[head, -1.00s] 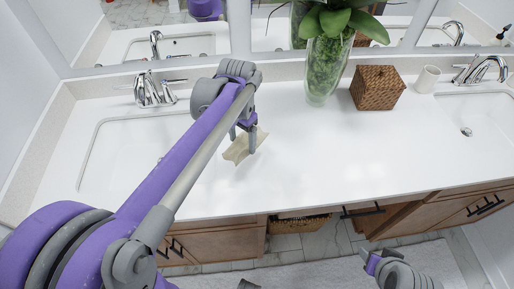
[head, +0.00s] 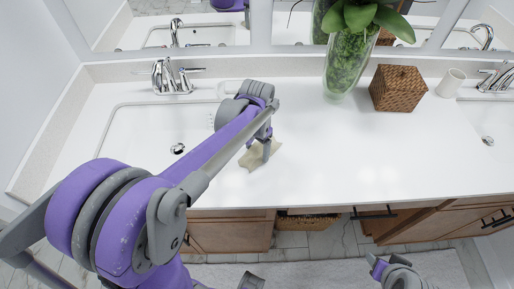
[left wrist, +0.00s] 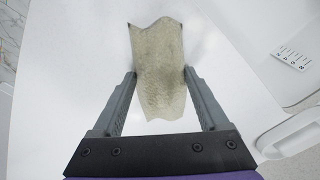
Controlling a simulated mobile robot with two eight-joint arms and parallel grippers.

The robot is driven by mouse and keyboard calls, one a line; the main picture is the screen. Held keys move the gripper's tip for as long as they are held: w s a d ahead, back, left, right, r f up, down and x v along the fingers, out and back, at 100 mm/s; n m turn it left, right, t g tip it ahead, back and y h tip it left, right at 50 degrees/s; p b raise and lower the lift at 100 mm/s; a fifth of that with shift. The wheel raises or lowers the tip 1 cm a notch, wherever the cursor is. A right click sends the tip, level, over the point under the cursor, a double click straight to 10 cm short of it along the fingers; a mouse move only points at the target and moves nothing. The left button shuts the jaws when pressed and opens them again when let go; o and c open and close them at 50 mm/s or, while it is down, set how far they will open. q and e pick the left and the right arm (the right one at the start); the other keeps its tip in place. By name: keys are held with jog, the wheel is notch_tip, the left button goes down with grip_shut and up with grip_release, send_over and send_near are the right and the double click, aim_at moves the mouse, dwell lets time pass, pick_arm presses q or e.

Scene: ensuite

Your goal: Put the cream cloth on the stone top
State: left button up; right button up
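The cream cloth (head: 250,160) is a small, creased piece over the white stone top (head: 340,145), just right of the left sink. In the left wrist view the cloth (left wrist: 160,60) lies between the fingers, with its edges against both fingertips. My left gripper (head: 266,150) reaches down over the cloth from the left and is shut on it. I cannot tell whether the cloth touches the top. My right gripper (head: 377,266) shows only in part at the bottom of the head view, below the counter front and away from the cloth.
The left sink (head: 130,135) with its faucet (head: 168,77) lies left of the cloth. A glass vase with a plant (head: 350,65), a woven box (head: 398,88) and a white cup (head: 450,83) stand at the back right. The front middle of the top is clear.

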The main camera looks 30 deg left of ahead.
aim_at(257, 151)
pick_arm(q)
jog(key=o, duration=0.3)
jog(key=shift+r, duration=0.2)
notch_tip(257, 151, up, 12)
jog(key=p, duration=0.1)
jog(key=s+d+f+n+t, duration=0.1)
jog(key=s+d+f+t, duration=0.1)
jog(key=s+f, duration=0.1)
jog(key=s+d+f+t, duration=0.1)
jog(key=s+d+f, duration=0.1)
jog(key=s, duration=0.4)
jog(key=s+d+f+n+t, duration=0.1)
jog(key=s+d+f+t, duration=0.1)
jog(key=s+d+f, duration=0.1)
jog(key=shift+s+f+n+t, duration=0.3)
jog(key=shift+s+f, duration=0.6)
jog(key=shift+f, duration=0.15)
jog(key=shift+a, duration=0.1)
